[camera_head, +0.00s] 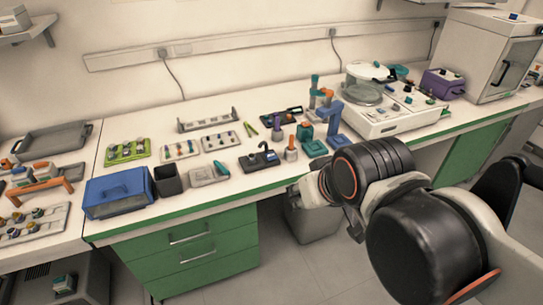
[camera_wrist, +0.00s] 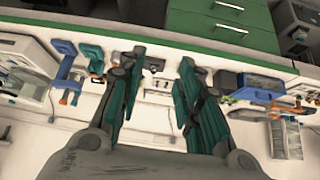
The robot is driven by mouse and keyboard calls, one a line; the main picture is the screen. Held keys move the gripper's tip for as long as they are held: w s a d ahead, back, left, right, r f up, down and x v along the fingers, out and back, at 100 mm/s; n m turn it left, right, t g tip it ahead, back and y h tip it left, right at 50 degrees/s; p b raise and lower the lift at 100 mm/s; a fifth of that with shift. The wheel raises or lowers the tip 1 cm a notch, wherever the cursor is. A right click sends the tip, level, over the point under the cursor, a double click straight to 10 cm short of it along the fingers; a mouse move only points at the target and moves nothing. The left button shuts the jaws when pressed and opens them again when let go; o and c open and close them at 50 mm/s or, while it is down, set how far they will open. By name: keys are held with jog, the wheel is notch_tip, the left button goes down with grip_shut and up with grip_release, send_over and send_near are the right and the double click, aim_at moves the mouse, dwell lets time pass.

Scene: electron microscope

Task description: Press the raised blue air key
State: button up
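I cannot make out the raised blue air key for certain. A white bench machine (camera_head: 388,112) with a round chamber and small dark and coloured controls stands at the right of the bench in the head view. A purple box (camera_head: 441,85) with small controls on top stands to its right. The machine's edge shows at the left of the wrist view (camera_wrist: 28,68). My gripper (camera_wrist: 162,57) is open and empty, its two teal-lined fingers apart over the bench. In the head view my arm hides its fingers.
A blue stand (camera_head: 335,125) and teal stand (camera_head: 314,148) are left of the machine. A blue bin (camera_head: 118,193), dark cup (camera_head: 168,180) and sample trays (camera_head: 127,150) fill the bench's left. A large white cabinet (camera_head: 487,55) stands far right. Green drawers (camera_head: 205,250) are below the bench.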

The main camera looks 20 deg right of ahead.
grip_shut()
dwell(1.0)
